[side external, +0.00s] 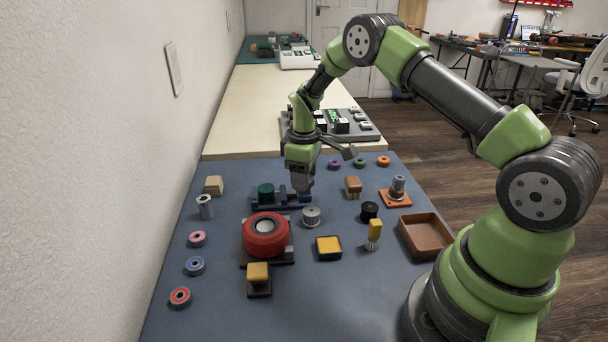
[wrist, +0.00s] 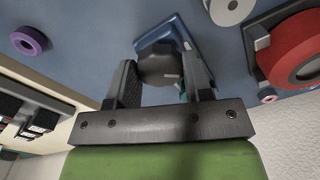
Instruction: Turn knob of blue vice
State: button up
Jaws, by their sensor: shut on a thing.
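The blue vice (side external: 268,205) lies on the blue-grey mat, with a dark green round part (side external: 266,189) held in it. My gripper (side external: 306,190) points down at the vice's right end. In the wrist view the dark grey knob (wrist: 157,68) sits between the two fingers of my gripper (wrist: 161,72), which is shut on it. The blue body of the vice (wrist: 172,33) shows behind the knob. In the side view my gripper hides the knob.
A big red round part (side external: 266,240) stands just in front of the vice. A grey spool (side external: 311,216) is close to my gripper's front. A brown tray (side external: 427,237) and several small parts lie to the right. Coloured rings lie at the left and back.

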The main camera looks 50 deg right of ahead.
dwell(0.3)
jog(key=o, duration=0.9)
notch_tip(320, 180, up, 10)
jog(key=s+a+r+m+t, duration=0.2)
jog(key=s+a+r, duration=0.2)
jog(key=r, duration=0.3)
jog(key=s+a+r+m+t, duration=0.1)
jog(key=s+a+r, duration=0.25)
jog(key=r, duration=0.35)
jog(key=s+a+r+m+t, duration=0.1)
jog(key=s+a, duration=0.1)
jog(key=s, duration=0.3)
jog(key=s+a+m+t+y, duration=0.1)
jog(key=s+m, duration=0.1)
jog(key=s, duration=0.4)
jog(key=s+a+r+m+t+y, duration=0.1)
jog(key=s+a+m+t, duration=0.1)
jog(key=s, duration=0.3)
jog(key=shift+s+a+r, duration=0.3)
jog(key=shift+a+r, duration=0.05)
